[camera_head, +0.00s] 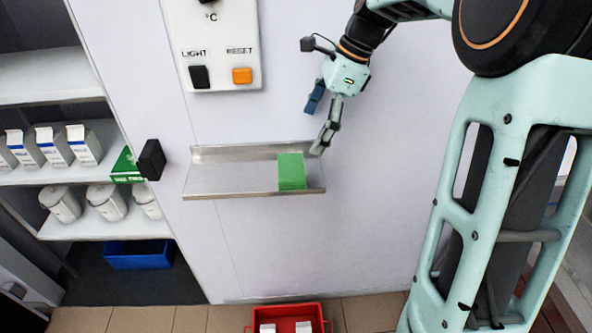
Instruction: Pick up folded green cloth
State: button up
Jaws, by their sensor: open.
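The folded green cloth (292,172) is a small green rectangle near the right end of a metal wall shelf (232,178). My gripper (318,128) is above and to the right of the cloth, beside the wall. It is open, with its fingers pointing down and nothing visible between them. One finger reaches down close to the shelf's right end; I cannot tell whether it touches the shelf. The cloth's top face shows in full.
A control panel (222,45) with black and orange buttons is above the shelf. A black handle (151,160) sticks out at left. Racks (40,60) with cartons and white tubs stand left. A red crate (290,313) and a blue bin (138,255) are below.

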aim_at(292, 166)
jog(key=x, duration=1)
jog(key=shift+a+f+p, duration=0.2)
jog(key=shift+f+p, duration=0.15)
jog(key=shift+p, duration=0.05)
jog(key=shift+c, duration=0.6)
jog(key=c, duration=1.2)
jog(key=shift+c, duration=0.2)
jog(key=shift+r, duration=0.1)
